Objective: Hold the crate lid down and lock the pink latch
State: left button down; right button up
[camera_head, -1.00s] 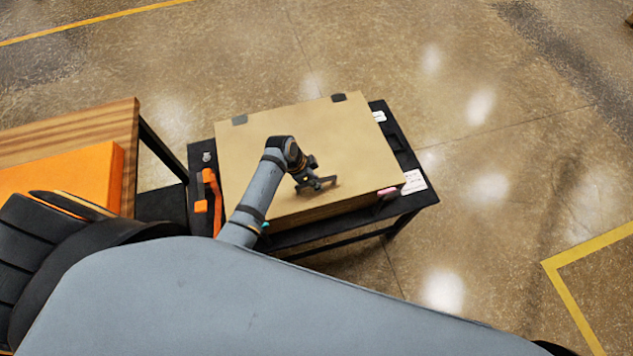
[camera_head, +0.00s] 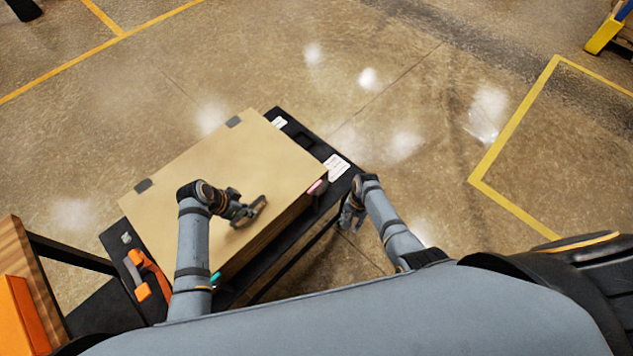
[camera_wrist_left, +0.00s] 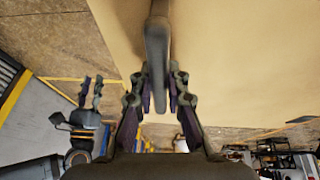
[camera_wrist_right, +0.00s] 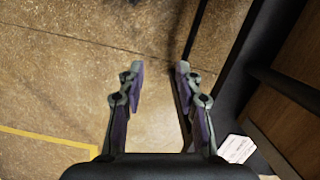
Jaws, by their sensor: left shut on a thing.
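The tan crate lid (camera_head: 225,170) lies flat and closed on the crate, which stands on a black cart. My left gripper (camera_head: 238,212) is over the lid, shut on a dark grey handle bar (camera_wrist_left: 157,55) on the lid. The pink latch (camera_head: 317,187) is on the crate's front side near the right corner. A teal latch (camera_head: 215,278) shows partly at the front left, by my left arm. My right gripper (camera_head: 350,212) is beside the cart's right front corner, apart from the pink latch. In the right wrist view it (camera_wrist_right: 156,72) is open and empty.
The black cart top (camera_head: 298,137) has white labels (camera_head: 337,167) along its right side. An orange tool (camera_head: 150,272) lies on its left end. A wooden table (camera_head: 24,265) with an orange box stands at the left.

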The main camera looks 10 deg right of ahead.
aim_at(317, 187)
jog(key=w+a+r+m+y, duration=0.15)
jog(key=w+r, duration=0.25)
jog(key=r, duration=0.5)
jog(key=w+a+r+g, duration=0.15)
jog(key=w+r, duration=0.25)
jog(key=r, duration=0.5)
jog(key=w+a+r+m+y, duration=0.1)
jog(key=w+a+r, duration=0.25)
jog(key=r, duration=0.55)
jog(key=shift+t+h, duration=0.25)
jog(key=x, duration=1.2)
jog(key=shift+w+d, duration=0.15)
jog(key=shift+d, duration=0.15)
jog(key=shift+c, duration=0.3)
jog(key=shift+f, duration=0.1)
grip_shut()
